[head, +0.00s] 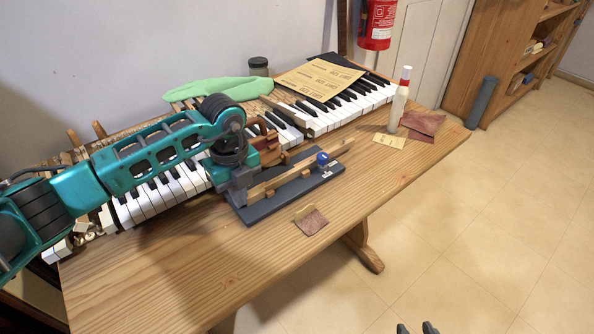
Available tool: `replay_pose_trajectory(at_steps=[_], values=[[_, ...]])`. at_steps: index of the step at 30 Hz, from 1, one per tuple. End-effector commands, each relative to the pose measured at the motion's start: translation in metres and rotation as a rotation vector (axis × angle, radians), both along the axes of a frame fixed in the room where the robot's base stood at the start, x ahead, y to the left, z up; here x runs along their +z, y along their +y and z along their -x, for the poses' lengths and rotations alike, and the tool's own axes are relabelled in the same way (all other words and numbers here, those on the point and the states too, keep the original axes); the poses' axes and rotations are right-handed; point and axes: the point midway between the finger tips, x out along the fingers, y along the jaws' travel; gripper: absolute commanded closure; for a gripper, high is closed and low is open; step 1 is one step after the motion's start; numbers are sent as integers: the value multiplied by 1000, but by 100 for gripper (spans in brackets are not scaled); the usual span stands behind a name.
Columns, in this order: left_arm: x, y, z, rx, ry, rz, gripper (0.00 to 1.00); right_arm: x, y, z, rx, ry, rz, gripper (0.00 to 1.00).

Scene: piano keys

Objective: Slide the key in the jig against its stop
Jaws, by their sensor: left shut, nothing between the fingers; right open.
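The jig (285,200) is a dark grey board on the wooden table, with a blue knob (322,158) near its right end. A long pale wooden key (288,177) lies along it, its right end reaching past the board. My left gripper (238,196) is shut and empty at the jig's left end, close to the key's left end. I cannot tell whether it touches the key. The stop cannot be made out clearly, and my arm hides part of that end. My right gripper (416,328) is open at the bottom edge, away from the table, only its tips showing.
The piano keyboard (150,205) runs along the back, partly behind my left arm. Sandpaper sheets (322,78) and a green cloth (218,90) lie on it. A sanding block (311,221) lies in front of the jig. A glue bottle (398,105) stands at right.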

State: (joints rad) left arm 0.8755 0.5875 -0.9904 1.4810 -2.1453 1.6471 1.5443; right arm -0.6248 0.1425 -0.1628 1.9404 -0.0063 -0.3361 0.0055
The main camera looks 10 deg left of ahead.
Motion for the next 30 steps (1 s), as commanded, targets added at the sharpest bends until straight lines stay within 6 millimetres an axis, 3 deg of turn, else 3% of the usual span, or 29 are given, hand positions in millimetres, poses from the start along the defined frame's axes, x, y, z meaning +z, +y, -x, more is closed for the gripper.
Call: replay_pose_trajectory(at_steps=[25, 30], values=[[1, 7, 7, 0, -1, 1, 100, 8, 0, 0, 0, 0, 0, 57], [9, 7, 7, 0, -2, 1, 100, 14, 0, 0, 0, 1, 0, 57]])
